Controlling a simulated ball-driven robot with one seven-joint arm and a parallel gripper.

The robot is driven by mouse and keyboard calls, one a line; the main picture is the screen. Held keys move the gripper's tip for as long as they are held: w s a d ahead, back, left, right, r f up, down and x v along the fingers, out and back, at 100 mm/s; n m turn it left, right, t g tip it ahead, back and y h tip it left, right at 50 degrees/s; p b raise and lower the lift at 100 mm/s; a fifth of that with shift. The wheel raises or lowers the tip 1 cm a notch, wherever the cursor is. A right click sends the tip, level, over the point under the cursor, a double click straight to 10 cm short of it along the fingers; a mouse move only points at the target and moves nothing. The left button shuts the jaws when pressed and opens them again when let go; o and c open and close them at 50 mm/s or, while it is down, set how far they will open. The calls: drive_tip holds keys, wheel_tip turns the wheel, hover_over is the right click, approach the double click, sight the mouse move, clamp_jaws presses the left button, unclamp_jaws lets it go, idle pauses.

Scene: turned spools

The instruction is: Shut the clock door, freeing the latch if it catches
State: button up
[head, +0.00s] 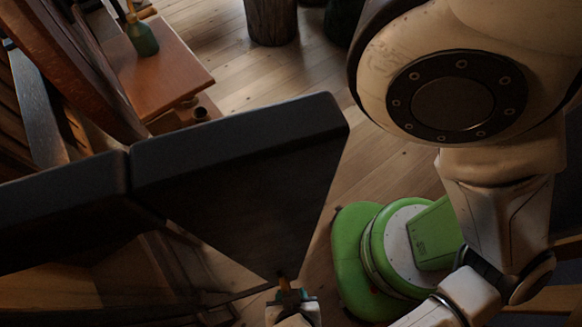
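A dark, thick-edged panel (240,185) that looks like the clock door stands out from a similar dark section (60,215) at the left, with a seam between them. The panel narrows downward in the head view. My gripper (289,296) is at the bottom of the picture, at the panel's lower tip. A small brass-coloured piece (284,284) shows between the gripper and the panel; I cannot tell whether it is the latch. Whether the fingers touch it or are closed is too small and dark to tell. The inner face of the panel is in deep shadow.
A reddish-brown wooden table (165,70) at the upper left carries a green bottle (142,36). Dark slatted wood (40,105) crowds the left side. A brown cylinder (271,20) stands at the top. Open plank floor (300,75) lies beyond the panel.

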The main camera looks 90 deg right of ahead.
drive_tip(key=shift+d+f, duration=0.2)
drive_tip(key=shift+f, duration=0.15)
drive_tip(key=shift+c, duration=0.2)
clamp_jaws()
drive_tip(key=shift+s, duration=0.1)
